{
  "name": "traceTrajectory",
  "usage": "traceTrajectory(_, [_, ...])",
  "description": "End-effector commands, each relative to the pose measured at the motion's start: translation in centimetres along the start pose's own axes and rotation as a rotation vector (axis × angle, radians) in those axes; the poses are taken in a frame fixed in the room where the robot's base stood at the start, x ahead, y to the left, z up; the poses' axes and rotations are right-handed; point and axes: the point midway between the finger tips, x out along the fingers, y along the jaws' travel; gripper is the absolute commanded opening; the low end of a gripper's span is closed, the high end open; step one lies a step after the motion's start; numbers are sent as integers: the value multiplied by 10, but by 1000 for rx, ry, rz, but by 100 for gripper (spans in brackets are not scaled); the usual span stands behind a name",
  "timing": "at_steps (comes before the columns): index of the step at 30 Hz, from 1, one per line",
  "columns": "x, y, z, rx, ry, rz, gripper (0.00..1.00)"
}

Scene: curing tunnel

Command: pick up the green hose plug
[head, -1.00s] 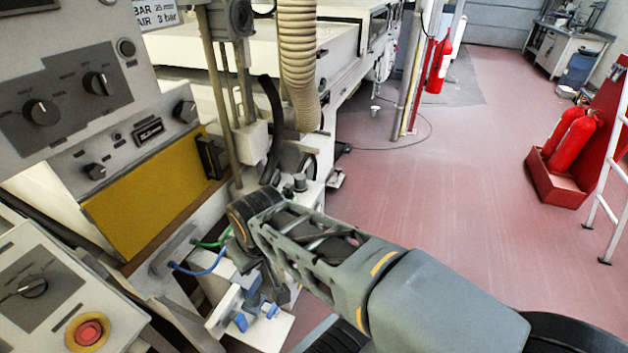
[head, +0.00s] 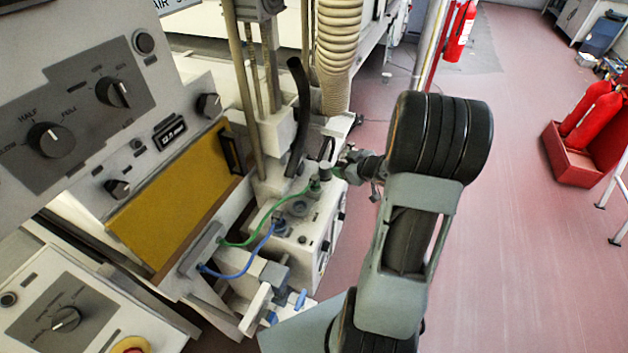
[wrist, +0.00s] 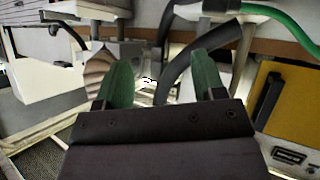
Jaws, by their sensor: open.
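The green hose (head: 240,242) runs from a block at the left to its plug (head: 315,187) on top of the white unit. In the wrist view the green hose (wrist: 285,24) enters at the top right, above my fingers. It meets a grey fitting at the top edge, and the plug itself is hard to make out there. My gripper (head: 346,163) is just right of the plug in the head view, beside a small grey knob.
A blue hose (head: 240,270) ends at a plug (head: 279,224) just in front. A black bent tube (head: 298,110) and a ribbed cream duct (head: 333,55) stand behind. The yellow panel (head: 175,205) is at the left. Red floor (head: 540,260) is open at the right.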

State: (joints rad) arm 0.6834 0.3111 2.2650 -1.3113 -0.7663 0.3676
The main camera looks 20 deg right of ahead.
Motion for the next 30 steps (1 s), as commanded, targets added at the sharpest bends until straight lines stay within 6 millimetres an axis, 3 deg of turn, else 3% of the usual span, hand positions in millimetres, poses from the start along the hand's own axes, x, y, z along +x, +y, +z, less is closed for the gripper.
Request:
traceTrajectory(4, [-6, -15, 23, 51, 101, -174, 63])
traceTrajectory(10, [-10, -32, 34, 96, 178, -305, 63])
traceTrajectory(21, [44, -54, 22, 101, 192, -331, 63])
traceTrajectory(30, [64, -60, 18, 101, 191, -326, 63])
